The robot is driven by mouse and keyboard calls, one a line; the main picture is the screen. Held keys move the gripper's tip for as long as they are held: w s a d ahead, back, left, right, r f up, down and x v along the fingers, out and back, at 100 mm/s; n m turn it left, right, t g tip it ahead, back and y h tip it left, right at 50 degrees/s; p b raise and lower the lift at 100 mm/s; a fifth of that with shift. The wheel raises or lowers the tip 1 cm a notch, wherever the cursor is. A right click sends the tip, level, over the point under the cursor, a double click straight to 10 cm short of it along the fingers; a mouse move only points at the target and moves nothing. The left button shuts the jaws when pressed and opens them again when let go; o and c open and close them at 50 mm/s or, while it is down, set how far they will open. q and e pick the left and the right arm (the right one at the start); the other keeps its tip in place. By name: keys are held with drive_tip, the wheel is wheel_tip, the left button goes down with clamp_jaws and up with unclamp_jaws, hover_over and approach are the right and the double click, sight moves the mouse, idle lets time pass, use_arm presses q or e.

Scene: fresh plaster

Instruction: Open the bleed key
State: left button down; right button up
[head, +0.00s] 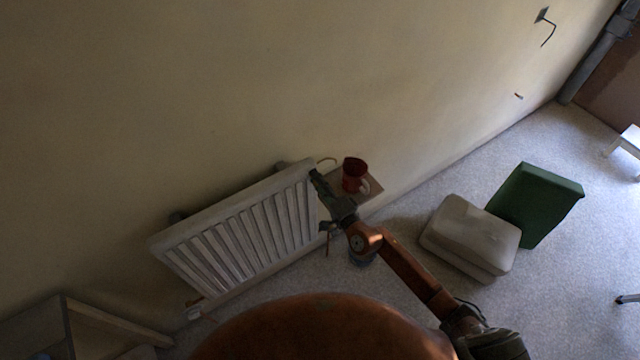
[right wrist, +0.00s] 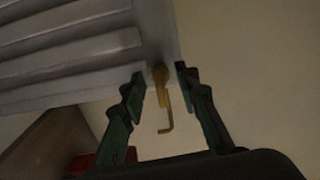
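The brass bleed key (right wrist: 163,98) sticks out of the end of the white radiator (right wrist: 95,65) in the right wrist view, with a long bent handle that hangs down and hooks at its tip. A thin brass-coloured piece (head: 328,161) shows by the radiator's upper right corner in the head view. My right gripper (head: 316,176) is at that end of the radiator (head: 235,235). In the right wrist view its green fingers (right wrist: 160,73) are open, one on each side of the key, with gaps visible. Contact with the key does not show. My left gripper is not in view.
A red mug (head: 354,174) stands on a small wooden surface (head: 372,188) close to my right gripper. A beige cushion-like block (head: 470,235) and a green box (head: 537,203) lie on the carpet to the right. The wall runs behind the radiator.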

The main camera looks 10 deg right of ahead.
drive_tip(key=p+v, duration=0.1)
drive_tip(key=v, duration=1.1)
drive_tip(key=shift+p, duration=0.4)
